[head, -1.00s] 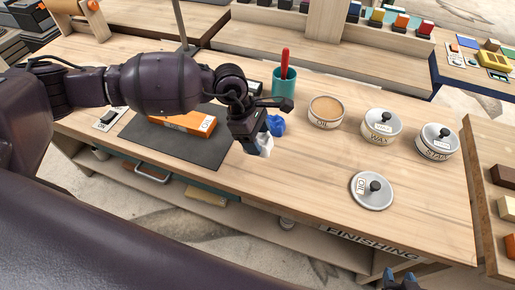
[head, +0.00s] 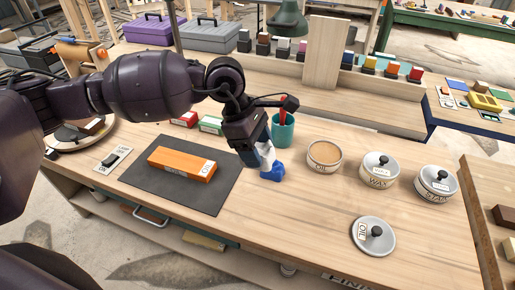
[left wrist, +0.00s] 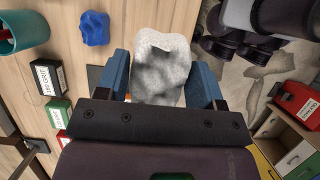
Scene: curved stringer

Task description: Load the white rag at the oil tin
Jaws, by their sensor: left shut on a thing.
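My left gripper (head: 258,156) is shut on the white rag (head: 267,155) and holds it above the bench. In the left wrist view the rag (left wrist: 160,62), white with grey patches, sits between the two blue fingers (left wrist: 160,82). A crumpled blue rag (head: 273,173) lies on the bench just below it in the head view; it also shows in the left wrist view (left wrist: 95,28). The oil tin (head: 324,158) stands open to the right, with tan contents. Its grey lid (head: 373,237) lies nearer the front edge. My right gripper is not in view.
A teal cup (head: 283,133) with a red-handled tool stands behind the blue rag. Two lidded tins (head: 379,171) (head: 435,185) stand right of the oil tin.

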